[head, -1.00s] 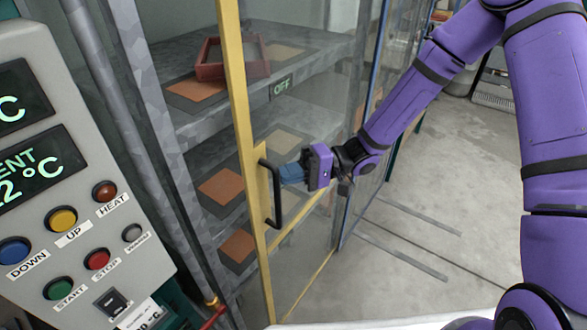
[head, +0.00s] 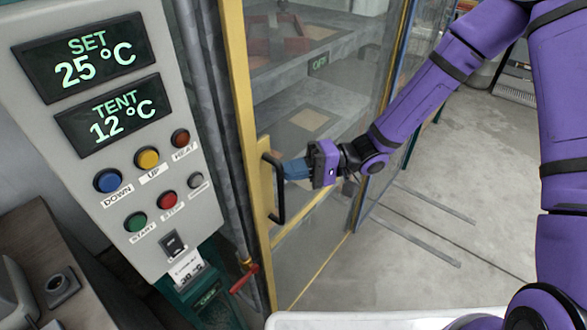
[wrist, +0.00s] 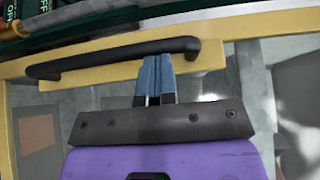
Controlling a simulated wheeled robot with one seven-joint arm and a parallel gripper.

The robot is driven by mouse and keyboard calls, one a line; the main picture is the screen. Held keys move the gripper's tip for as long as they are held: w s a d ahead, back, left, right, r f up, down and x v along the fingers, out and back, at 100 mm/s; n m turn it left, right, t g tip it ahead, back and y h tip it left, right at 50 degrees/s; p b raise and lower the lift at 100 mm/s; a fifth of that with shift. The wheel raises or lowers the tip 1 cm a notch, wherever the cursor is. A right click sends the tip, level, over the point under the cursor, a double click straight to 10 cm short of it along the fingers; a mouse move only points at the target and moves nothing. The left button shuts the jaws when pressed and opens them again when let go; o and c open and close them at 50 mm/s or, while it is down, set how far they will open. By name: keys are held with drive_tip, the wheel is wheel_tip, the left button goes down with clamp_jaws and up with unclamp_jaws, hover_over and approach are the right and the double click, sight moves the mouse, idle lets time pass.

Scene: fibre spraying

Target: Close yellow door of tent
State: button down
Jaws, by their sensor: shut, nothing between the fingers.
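The yellow-framed clear door (head: 243,90) of the tent stands upright in the middle of the head view, its handle side close to the grey post beside the control panel. A black bar handle (head: 280,190) is fixed on its yellow plate. My gripper (head: 285,169) is shut and empty, its blue fingertips at the handle's inner side.
A control panel (head: 110,160) with displays and several buttons is at the left. A red lever (head: 245,279) sticks out below the post. Grey shelves (head: 300,75) with a reddish tray show through the door. Clear concrete floor (head: 450,200) lies to the right.

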drive_tip(key=shift+s+a, duration=0.15)
drive_tip(key=shift+s, duration=0.1)
drive_tip(key=w+a+v, duration=0.1)
drive_tip(key=w+v, duration=0.2)
drive_tip(key=v, duration=1)
drive_tip(key=s+d+r+m+t+h, duration=0.1)
drive_tip(key=s+d+r+t+h, duration=0.4)
drive_tip(key=s+d+r+h, duration=0.3)
drive_tip(key=s+d+r+m+t+h, duration=0.2)
drive_tip(key=s+d+r+t+h, duration=0.3)
drive_tip(key=r, duration=1.2)
drive_tip(key=s+d+h, duration=0.4)
drive_tip(key=s+d, duration=0.3)
drive_tip(key=s, duration=0.2)
drive_tip(key=shift+d+r+m+t, duration=0.15)
drive_tip(key=shift+d+m+t, duration=0.15)
drive_tip(key=shift+d+t, duration=0.1)
